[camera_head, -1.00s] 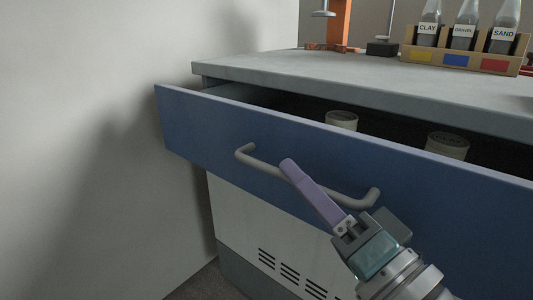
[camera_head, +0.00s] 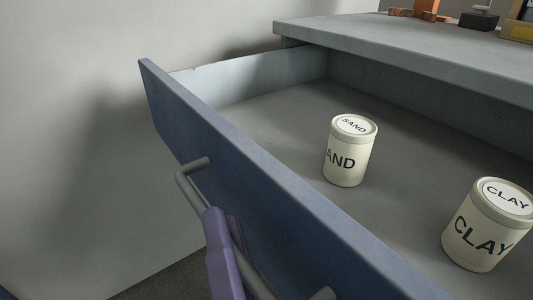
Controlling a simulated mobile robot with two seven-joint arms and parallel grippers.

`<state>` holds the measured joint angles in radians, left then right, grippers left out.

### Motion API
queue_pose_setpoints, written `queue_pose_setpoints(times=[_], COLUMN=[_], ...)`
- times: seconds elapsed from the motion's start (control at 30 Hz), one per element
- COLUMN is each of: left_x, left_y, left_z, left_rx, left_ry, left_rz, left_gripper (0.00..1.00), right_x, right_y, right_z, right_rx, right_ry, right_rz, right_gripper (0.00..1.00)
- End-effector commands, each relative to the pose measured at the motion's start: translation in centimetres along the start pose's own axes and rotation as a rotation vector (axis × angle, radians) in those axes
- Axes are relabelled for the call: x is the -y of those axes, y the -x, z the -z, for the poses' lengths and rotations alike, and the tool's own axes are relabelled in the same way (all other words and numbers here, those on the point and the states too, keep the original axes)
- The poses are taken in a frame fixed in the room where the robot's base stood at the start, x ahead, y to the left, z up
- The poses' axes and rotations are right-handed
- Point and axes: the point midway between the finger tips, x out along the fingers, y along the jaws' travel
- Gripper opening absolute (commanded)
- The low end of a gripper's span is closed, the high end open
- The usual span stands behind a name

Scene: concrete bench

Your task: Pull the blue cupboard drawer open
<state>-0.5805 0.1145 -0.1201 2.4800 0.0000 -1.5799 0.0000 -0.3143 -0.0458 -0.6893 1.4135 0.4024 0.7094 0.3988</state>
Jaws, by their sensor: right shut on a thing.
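The blue drawer (camera_head: 222,160) stands well open from the cupboard, and its grey inside floor shows. Its grey bar handle (camera_head: 189,187) runs along the front face, partly hidden behind my gripper. My right gripper (camera_head: 222,240) has purple fingers and is shut on the handle near its middle. The rest of that gripper and arm is below the picture. My left gripper does not show.
A SAND tin (camera_head: 350,151) and a CLAY tin (camera_head: 487,225) stand upright in the drawer. The grey benchtop (camera_head: 420,55) lies above it, with a dark block (camera_head: 479,19) at the back. A pale wall (camera_head: 70,130) is on the left.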

Motion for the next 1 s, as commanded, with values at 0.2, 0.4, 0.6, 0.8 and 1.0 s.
queue_pose_setpoints(times=[0.2,0.4,0.6,0.8,1.0], left_x=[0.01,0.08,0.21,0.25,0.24], left_y=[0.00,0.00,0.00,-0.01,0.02], left_z=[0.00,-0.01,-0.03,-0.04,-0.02], left_rx=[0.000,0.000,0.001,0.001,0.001], left_ry=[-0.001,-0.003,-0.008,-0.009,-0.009], left_rz=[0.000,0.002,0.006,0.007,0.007], left_gripper=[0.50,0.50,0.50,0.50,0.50], right_x=[0.42,0.41,0.36,0.29,0.25], right_y=[0.11,0.11,0.11,0.13,0.33], right_z=[-0.30,-0.30,-0.31,-0.33,-0.35], right_rx=[-0.003,-0.003,-0.002,-0.001,0.000], right_ry=[-0.001,-0.001,-0.001,-0.001,0.000], right_rz=[0.003,0.003,0.002,0.001,-0.001], right_gripper=[0.00,0.00,0.31,0.45,0.45])
